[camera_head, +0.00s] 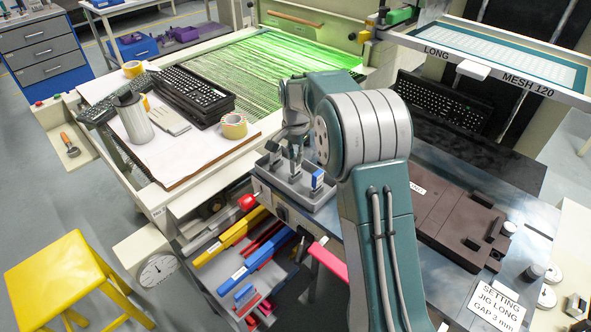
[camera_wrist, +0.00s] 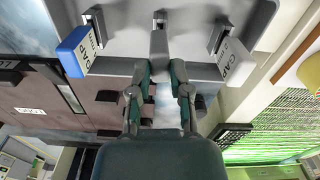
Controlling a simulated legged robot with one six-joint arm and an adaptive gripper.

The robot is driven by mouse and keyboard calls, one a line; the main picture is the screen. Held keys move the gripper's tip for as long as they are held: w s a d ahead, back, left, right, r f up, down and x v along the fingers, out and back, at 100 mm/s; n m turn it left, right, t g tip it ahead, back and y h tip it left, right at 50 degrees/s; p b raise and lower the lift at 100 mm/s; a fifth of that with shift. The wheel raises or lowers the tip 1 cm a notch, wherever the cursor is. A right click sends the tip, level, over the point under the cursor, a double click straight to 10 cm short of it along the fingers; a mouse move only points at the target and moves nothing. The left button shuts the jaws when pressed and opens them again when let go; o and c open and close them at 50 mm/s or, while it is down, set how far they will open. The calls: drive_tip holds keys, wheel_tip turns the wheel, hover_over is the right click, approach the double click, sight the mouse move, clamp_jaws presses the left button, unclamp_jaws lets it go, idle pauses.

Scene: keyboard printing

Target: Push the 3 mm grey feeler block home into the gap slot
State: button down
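My gripper (camera_wrist: 160,85) is over the grey block tray (camera_head: 322,200), pointing down in the head view. Its two fingers stand apart in the wrist view, with a bright gap between them. A plain grey block (camera_wrist: 158,43) with a dark tab stands in line with that gap, close to the fingertips; contact cannot be told. A blue-ended block (camera_wrist: 76,50) labelled GAP is on one side, and a pale block (camera_wrist: 235,62) labelled GAP on the other. The blue one also shows in the head view (camera_head: 317,178). The brown jig (camera_head: 440,205) lies right of my arm; its gap slot is not clearly visible.
A card (camera_head: 497,303) reading "SETTING JIG LONG GAP 3 mm" lies in front of the jig. A printing table with keyboards (camera_head: 190,95), a metal jug (camera_head: 133,118) and tape is at left. Coloured bars (camera_head: 240,235) fill a lower shelf. My arm hides part of the bench.

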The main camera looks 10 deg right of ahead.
drive_tip(key=c, duration=1.2)
unclamp_jaws()
clamp_jaws()
drive_tip(key=shift+r, duration=0.15)
drive_tip(key=shift+r, duration=1.35)
drive_tip(key=shift+r, duration=2)
drive_tip(key=shift+s, duration=0.1)
